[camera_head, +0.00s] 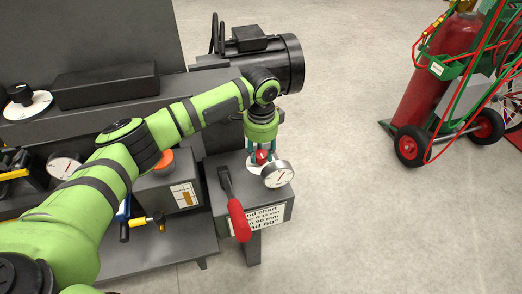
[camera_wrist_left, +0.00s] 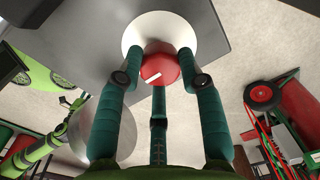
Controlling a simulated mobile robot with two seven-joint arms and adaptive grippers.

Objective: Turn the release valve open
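The release valve appears to be a red round knob (camera_head: 262,156) on a white disc (camera_head: 252,174), on top of a dark grey box. In the left wrist view the knob (camera_wrist_left: 160,71) carries a short white mark and sits in front of the white disc (camera_wrist_left: 160,25). My left gripper (camera_head: 261,152) reaches down from above, its three teal fingers around the knob. In the wrist view the fingertips (camera_wrist_left: 159,62) overlap the knob's edge; I cannot tell if they press on it. My right gripper is not in view.
A round gauge (camera_head: 278,174) stands close beside the fingers. A red-handled lever (camera_head: 239,218) sticks out at the box's front, near a bend chart sign (camera_head: 268,216). A black motor (camera_head: 268,62) is behind. A red cylinder cart (camera_head: 430,90) stands right, across clear floor.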

